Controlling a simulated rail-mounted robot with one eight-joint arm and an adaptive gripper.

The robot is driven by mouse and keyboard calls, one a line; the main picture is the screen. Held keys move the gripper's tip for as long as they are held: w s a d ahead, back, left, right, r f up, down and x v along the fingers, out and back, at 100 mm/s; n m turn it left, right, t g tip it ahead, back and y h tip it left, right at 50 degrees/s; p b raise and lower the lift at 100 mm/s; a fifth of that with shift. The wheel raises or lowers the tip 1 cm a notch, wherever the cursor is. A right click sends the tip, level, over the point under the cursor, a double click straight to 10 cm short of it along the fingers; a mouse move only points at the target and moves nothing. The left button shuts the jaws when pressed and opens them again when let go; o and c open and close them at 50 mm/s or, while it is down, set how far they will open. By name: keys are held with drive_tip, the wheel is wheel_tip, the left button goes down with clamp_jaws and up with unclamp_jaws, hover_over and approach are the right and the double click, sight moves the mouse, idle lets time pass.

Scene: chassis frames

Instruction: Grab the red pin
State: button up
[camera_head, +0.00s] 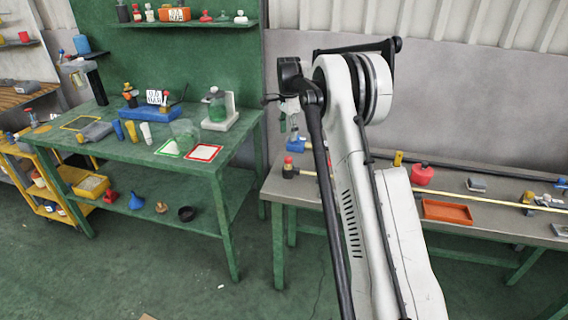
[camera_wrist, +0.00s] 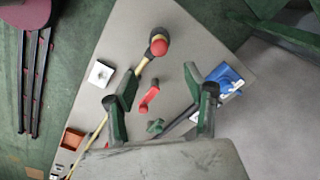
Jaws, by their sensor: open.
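A small elongated red piece with rounded ends, apparently the red pin (camera_wrist: 149,97), lies on the grey bench in the wrist view. My gripper (camera_wrist: 160,95) is above the bench, its two green-and-black fingers spread on either side of the red piece in the picture, with nothing between them touching. In the head view my gripper (camera_head: 291,128) hangs above the left end of the bench. I cannot make out the red piece there; my arm covers part of the bench.
A blue piece (camera_wrist: 227,80) lies beside the right finger. A white square (camera_wrist: 100,73) and an orange tray (camera_head: 447,211) are on the bench. A red container (camera_head: 422,175) stands behind the tray.

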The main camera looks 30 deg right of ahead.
sight(288, 157)
wheel_tip(288, 157, down, 14)
drive_tip(key=shift+r+p, duration=0.1)
drive_tip(key=shift+p, duration=0.4)
drive_tip(key=shift+s, duration=0.1)
drive_tip(key=shift+c, duration=0.2)
clamp_jaws()
